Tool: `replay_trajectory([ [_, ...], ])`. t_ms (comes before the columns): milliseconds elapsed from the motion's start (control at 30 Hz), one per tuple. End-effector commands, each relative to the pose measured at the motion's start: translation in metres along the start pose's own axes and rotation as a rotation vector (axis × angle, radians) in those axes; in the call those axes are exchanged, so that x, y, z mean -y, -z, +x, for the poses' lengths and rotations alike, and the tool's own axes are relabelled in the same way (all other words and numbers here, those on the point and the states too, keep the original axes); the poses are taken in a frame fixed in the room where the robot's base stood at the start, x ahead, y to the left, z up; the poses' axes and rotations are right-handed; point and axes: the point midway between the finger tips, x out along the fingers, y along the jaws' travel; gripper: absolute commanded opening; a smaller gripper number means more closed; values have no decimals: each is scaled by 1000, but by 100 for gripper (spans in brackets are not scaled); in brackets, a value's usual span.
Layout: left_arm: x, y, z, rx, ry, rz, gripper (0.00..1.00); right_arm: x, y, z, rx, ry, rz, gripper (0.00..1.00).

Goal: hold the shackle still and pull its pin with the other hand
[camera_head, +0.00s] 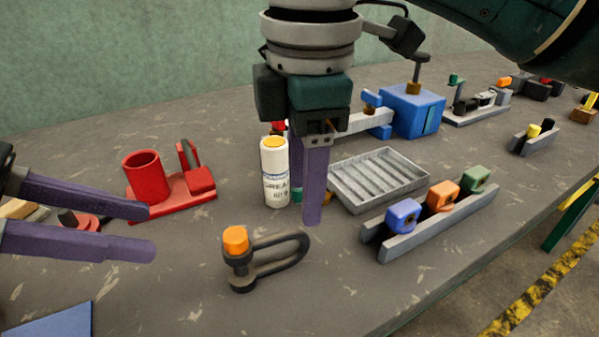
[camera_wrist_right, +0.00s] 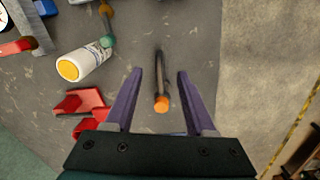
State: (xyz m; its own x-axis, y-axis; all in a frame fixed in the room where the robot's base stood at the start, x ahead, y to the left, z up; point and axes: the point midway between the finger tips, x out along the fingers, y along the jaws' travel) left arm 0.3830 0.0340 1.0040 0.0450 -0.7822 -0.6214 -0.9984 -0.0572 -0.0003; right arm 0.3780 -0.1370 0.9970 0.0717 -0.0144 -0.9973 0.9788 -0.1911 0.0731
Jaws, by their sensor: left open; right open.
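The dark shackle (camera_head: 283,256) lies on the grey bench, its bow pointing right in the head view. Its pin has an orange head (camera_head: 235,240) on top at the left end. My left gripper (camera_head: 152,230) is open and empty, left of the shackle and apart from it. My right gripper (camera_head: 308,208) hangs open behind and to the right of the shackle in the head view; one finger is mostly hidden. In the right wrist view, the shackle (camera_wrist_right: 159,68) and orange head (camera_wrist_right: 162,104) appear between the open fingers (camera_wrist_right: 160,73), with no contact visible.
A white grease can (camera_head: 274,175) stands close beside my right fingers. A red holder (camera_head: 175,196) stands behind my left gripper. A grey slotted tray (camera_head: 378,178) and a rail with coloured blocks (camera_head: 440,222) lie right. Bench front around the shackle is clear.

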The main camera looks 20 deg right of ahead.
Motion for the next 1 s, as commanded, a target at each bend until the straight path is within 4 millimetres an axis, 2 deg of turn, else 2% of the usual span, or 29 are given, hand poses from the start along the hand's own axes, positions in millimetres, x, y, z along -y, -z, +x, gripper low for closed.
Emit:
replay_trajectory([
  [500, 0, 0, 0, 0, 0, 0, 50, 0, 0, 82, 1, 1, 2, 55],
  [667, 0, 0, 0, 0, 0, 0, 50, 0, 0, 93, 0, 0, 1, 55],
  [933, 0, 0, 0, 0, 0, 0, 50, 0, 0, 95, -1, -2, 1, 55],
  [1000, 0, 0, 0, 0, 0, 0, 50, 0, 0, 95, 0, -2, 1, 48],
])
